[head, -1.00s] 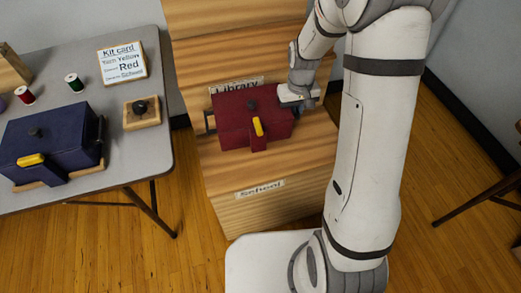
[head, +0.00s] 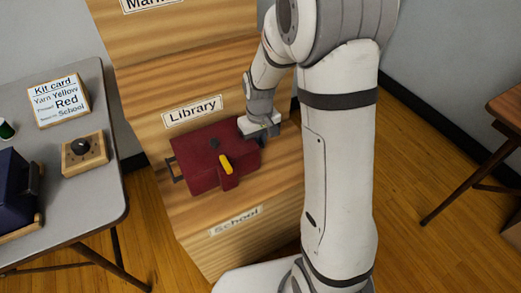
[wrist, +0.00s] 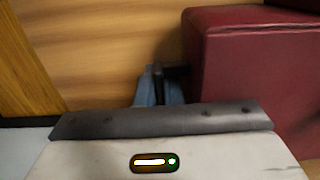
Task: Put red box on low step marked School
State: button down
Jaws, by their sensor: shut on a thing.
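The red box (head: 205,160), with a yellow latch on its front and a dark knob on top, is at the low step (head: 275,188) marked School (head: 236,221). It is in front of the riser labelled Library (head: 193,111). I cannot tell whether its underside touches the step. My gripper (head: 264,132) is at the box's right side. In the wrist view, my gripper (wrist: 158,87) is shut on a dark side handle (wrist: 178,71) of the red box (wrist: 255,75). A matching handle sticks out on the box's left side.
A grey table (head: 105,195) stands at the left with a dark blue box (head: 14,190), a kit card (head: 59,101) and a wooden block with a black knob (head: 84,152). A brown table (head: 508,110) is at the far right. Bare step shows right of the red box.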

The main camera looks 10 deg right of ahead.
jog(key=shift+f+b, duration=0.3)
jog(key=shift+f, duration=1.2)
jog(key=c, duration=1.6)
grip_release()
jog(key=shift+o, duration=0.2)
